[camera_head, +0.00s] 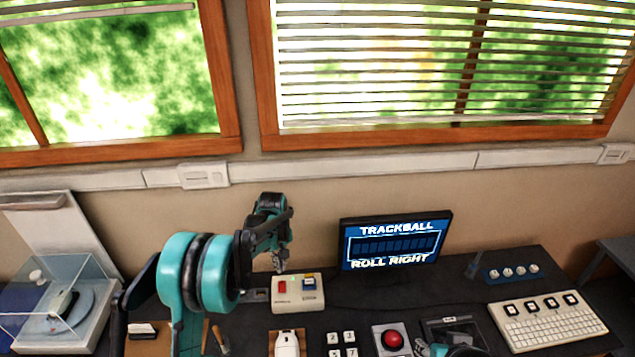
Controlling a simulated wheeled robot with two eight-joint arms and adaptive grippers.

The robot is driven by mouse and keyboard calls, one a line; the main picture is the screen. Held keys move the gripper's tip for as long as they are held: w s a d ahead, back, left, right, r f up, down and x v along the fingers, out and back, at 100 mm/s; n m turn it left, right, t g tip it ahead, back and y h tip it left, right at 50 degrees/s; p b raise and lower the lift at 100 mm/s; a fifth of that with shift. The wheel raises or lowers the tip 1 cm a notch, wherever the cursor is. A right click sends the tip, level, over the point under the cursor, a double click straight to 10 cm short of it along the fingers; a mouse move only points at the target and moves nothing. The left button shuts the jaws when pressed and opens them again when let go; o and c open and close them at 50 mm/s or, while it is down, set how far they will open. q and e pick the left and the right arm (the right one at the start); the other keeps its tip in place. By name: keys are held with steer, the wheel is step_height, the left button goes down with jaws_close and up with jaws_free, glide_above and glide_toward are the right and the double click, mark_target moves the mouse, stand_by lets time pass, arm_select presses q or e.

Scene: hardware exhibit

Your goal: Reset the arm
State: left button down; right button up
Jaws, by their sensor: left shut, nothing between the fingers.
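My left arm comes in from the lower left with large teal and black joints. Its gripper (280,264) points down and is shut and empty.
The dark desk (375,295) holds a monitor (396,243) reading "TRACKBALL ROLL RIGHT", a red trackball (392,339), a white mouse (287,344), several number keys (342,343) and a cream keyboard (548,322). A turntable (63,308) stands at the left. Windows are behind.

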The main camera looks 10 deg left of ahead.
arm_select(q)
steer(key=s+d+r+m+t+b, duration=0.3)
steer(key=s+r+m+t+b, duration=0.15)
steer(key=s+r, duration=0.85)
steer(key=s+f+m+t+b, duration=0.1)
steer(key=s+f+m, duration=0.1)
steer(key=s, duration=0.5)
steer(key=s+d+f+m+t+b, duration=0.1)
steer(key=s+f+m+b, duration=0.1)
steer(key=s, duration=0.6)
steer(key=shift+s+d+f+t, duration=0.15)
steer(key=shift+d+t, duration=0.15)
steer(key=shift+t, duration=0.05)
